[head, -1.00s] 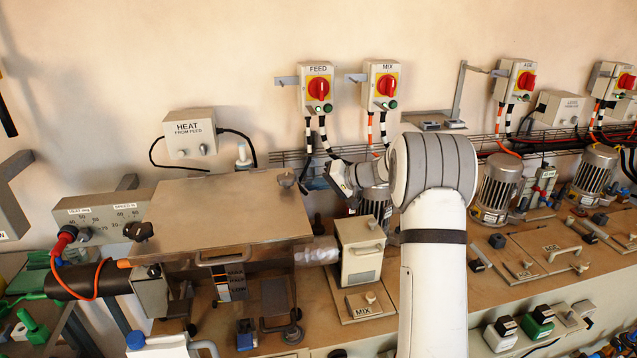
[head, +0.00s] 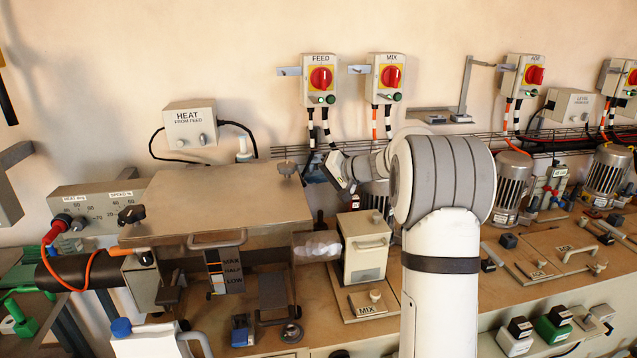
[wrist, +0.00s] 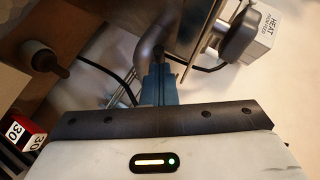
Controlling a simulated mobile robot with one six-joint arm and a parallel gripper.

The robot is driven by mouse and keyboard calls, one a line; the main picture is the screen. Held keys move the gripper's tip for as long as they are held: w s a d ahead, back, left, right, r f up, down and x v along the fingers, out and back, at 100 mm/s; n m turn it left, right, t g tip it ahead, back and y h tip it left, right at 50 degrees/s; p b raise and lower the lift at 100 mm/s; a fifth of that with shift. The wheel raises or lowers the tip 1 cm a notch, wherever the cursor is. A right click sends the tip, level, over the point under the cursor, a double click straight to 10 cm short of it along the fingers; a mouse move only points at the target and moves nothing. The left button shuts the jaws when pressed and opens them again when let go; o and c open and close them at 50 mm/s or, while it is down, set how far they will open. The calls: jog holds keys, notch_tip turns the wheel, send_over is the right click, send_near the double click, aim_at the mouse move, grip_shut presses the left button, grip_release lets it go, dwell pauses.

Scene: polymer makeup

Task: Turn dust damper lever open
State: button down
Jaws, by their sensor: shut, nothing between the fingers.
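My gripper (head: 318,172) is behind the right edge of the grey metal hopper lid (head: 215,205), by the wall, partly hidden by its own wrist. In the wrist view its blue-grey fingers (wrist: 160,86) are together and appear empty. They point at a grey curved pipe (wrist: 151,42), close in front of them; I cannot tell whether they touch it. I cannot single out the dust damper lever in either view. A dark round knob (wrist: 240,36) on a metal part is to the right of the fingertips; whether it belongs to the damper is unclear.
A HEAT box (head: 190,127) with a black cable is on the wall behind the lid. FEED (head: 320,80) and MIX (head: 388,78) switches hang above my gripper. A wire cable tray (head: 450,140) runs along the wall. A beige box (head: 365,247) stands below my wrist.

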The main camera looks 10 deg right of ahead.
jog(key=shift+a+f, duration=0.2)
jog(key=shift+f, duration=0.2)
jog(key=s+d+r+b, duration=0.2)
jog(key=s+d+r, duration=0.35)
jog(key=d, duration=0.55)
jog(key=s+a+f+n+g+h, duration=0.1)
jog(key=s+a+f+g+h, duration=0.15)
jog(key=s+a, duration=0.5)
jog(key=s+a+f+g+h, duration=0.1)
jog(key=s+a+f+g, duration=0.2)
jog(key=s+a, duration=0.45)
jog(key=s+f+n+h, duration=0.1)
jog(key=s+f+h, duration=0.2)
jog(key=s, duration=0.8)
jog(key=s+f+n+g+h, duration=0.1)
jog(key=s+f+h, duration=0.2)
jog(key=s, duration=0.8)
notch_tip(320, 180, down, 3)
jog(key=shift+d+r+n, duration=0.15)
jog(key=shift+r+n, duration=0.05)
jog(key=shift+n, duration=0.2)
